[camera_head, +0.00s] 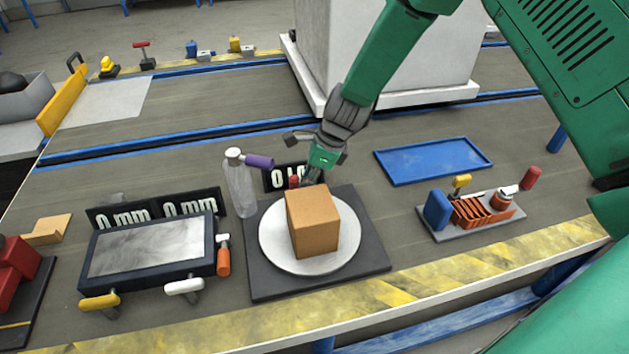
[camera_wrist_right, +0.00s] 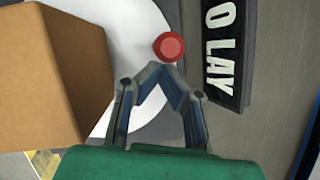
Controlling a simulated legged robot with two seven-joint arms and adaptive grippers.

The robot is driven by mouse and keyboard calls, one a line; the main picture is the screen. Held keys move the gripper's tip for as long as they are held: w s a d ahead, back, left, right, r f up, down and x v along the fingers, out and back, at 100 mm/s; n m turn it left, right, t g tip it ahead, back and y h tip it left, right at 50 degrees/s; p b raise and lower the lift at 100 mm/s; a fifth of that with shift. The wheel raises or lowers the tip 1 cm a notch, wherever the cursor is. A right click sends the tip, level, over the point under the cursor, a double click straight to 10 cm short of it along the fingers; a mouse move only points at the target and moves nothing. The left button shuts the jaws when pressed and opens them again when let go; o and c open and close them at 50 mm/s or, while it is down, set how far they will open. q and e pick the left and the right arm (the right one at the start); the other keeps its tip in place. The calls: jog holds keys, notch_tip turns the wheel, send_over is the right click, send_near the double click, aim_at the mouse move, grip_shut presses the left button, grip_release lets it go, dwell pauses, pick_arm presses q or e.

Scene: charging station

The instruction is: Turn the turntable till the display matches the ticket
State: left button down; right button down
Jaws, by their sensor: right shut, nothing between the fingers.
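The turntable (camera_head: 273,247) is a white disc on a dark square base (camera_head: 372,260). A brown box (camera_head: 313,222) stands on it and shows at the left in the right wrist view (camera_wrist_right: 45,75). A red knob (camera_wrist_right: 169,47) sits at the disc's edge near the display, just beyond my fingertips. The dark display (camera_head: 273,180) behind the disc is partly hidden by my arm; in the wrist view its white characters look like "O LAY" (camera_wrist_right: 222,50). My right gripper (camera_head: 306,178) is shut and empty, behind the box. I cannot make out a ticket. My left gripper is not in view.
A clear bottle with a purple nozzle (camera_head: 241,185) stands left of the display. A framed plate with "0 mm" readouts (camera_head: 150,245) is at left. A blue tray (camera_head: 433,160) and an orange-slotted fixture (camera_head: 475,212) are at right. A large pale block stands behind.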

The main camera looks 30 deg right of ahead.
aim_at(294, 180)
jog(key=shift+r+p, duration=0.1)
jog(key=shift+p, duration=0.35)
jog(key=a+n+p, duration=0.1)
jog(key=a+n+g+p, duration=0.1)
jog(key=n+p, duration=0.1)
jog(key=shift+w+r+y, duration=0.15)
jog(key=shift+w+y, duration=0.15)
jog(key=shift+w, duration=0.1)
jog(key=shift+a+f+n+g+p, duration=0.2)
jog(key=shift+a+n+g+p, duration=0.2)
jog(key=shift+a+n+p, duration=0.3)
jog(key=shift+d, duration=0.1)
